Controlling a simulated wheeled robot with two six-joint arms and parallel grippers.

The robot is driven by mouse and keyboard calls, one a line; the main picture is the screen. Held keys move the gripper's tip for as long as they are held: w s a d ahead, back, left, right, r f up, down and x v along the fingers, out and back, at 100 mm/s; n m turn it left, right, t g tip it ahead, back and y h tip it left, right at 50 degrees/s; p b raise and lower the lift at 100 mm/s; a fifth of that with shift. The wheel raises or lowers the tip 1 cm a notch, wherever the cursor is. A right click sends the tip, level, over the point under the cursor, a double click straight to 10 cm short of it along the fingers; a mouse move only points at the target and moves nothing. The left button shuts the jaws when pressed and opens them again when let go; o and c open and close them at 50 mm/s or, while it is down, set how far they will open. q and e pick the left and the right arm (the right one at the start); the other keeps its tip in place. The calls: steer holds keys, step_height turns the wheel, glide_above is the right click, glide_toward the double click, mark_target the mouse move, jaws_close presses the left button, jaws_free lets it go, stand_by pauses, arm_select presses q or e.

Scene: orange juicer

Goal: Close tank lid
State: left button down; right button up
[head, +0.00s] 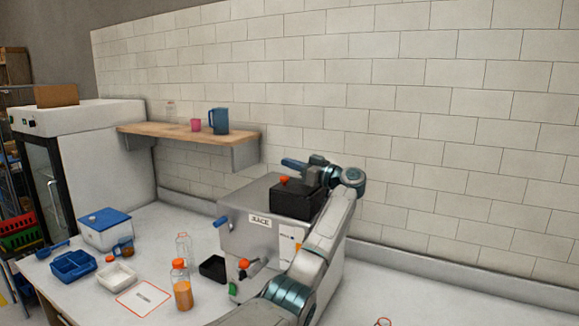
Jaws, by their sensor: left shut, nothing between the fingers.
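The juicer (262,240) is a grey metal box on the white counter, with a label on its front. On its top sits a black tank part (297,201) with an orange knob (284,179). I cannot tell from this angle whether its lid is fully down. My left arm reaches up past the juicer's right side. My left gripper (293,164) is just above and behind the black part, pointing left, shut and empty. I cannot tell whether it touches the lid. My right gripper is not in view.
An orange juice bottle (183,292), a clear bottle (184,249), a black tray (213,268), a white tray (117,277), a blue tray (73,265) and a blue-lidded box (106,230) stand left of the juicer. A wooden shelf (190,136) holds a blue pitcher (219,121).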

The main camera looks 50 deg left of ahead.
arm_select(q)
step_height(320, 180, up, 2)
steer(key=shift+r+p, duration=0.1)
steer(key=shift+p, duration=0.3)
steer(key=shift+d+r, duration=0.1)
steer(key=shift+d, duration=0.15)
steer(key=w+d+r+b, duration=0.2)
steer(key=d+r+b, duration=0.2)
steer(key=d+r, duration=0.2)
steer(key=shift+d+r+b, duration=0.2)
steer(key=shift+d+b, duration=0.15)
steer(key=shift+b, duration=0.05)
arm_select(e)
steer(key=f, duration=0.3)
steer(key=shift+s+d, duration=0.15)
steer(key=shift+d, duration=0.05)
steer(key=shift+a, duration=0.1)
